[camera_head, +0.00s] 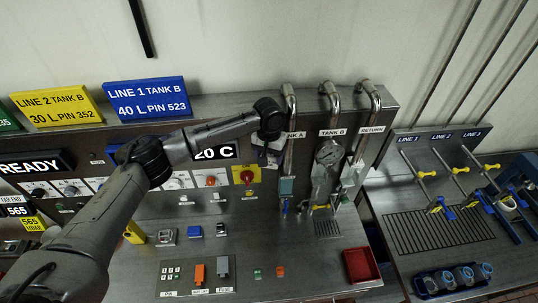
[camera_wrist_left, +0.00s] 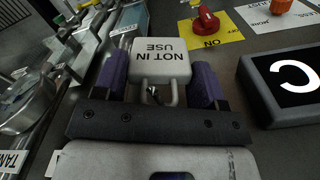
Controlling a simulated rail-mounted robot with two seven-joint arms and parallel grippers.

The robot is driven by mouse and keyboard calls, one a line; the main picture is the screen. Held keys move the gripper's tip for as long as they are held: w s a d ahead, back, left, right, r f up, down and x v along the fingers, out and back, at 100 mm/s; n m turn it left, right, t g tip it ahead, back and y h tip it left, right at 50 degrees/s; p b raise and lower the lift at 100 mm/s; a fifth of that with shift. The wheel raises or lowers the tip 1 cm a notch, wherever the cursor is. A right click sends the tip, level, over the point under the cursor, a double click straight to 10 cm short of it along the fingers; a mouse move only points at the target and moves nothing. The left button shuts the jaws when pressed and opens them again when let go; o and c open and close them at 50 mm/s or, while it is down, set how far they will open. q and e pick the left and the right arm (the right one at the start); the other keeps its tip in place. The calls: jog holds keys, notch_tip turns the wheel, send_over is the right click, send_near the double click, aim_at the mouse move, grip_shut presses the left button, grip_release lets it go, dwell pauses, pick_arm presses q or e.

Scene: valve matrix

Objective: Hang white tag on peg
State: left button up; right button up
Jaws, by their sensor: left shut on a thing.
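My left gripper (camera_head: 269,148) is in front of the back panel, between the temperature display and the TANK A pipe. In the left wrist view its purple-padded fingers (camera_wrist_left: 158,82) are shut on a white tag (camera_wrist_left: 160,58) marked NOT IN USE. The tag has a loop on the side nearest the wrist, with a small metal piece inside it. In the head view the arm hides most of the tag. I cannot make out the peg for certain. My right gripper is not in view.
A red knob on a yellow plate (camera_head: 247,176) is below the gripper. The TANK A pipe (camera_head: 291,120) stands close on the right, with a gauge (camera_head: 329,153) beyond it. The temperature display (camera_head: 215,152) is at the left. A red tray (camera_head: 361,265) is on the bench.

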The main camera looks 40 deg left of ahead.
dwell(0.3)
pick_arm(q)
jog(key=o, duration=1)
notch_tip(320, 180, up, 13)
jog(key=b, duration=0.3)
jog(key=shift+f+b, duration=0.15)
jog(key=shift+b, duration=0.25)
jog(key=shift+r, duration=0.55)
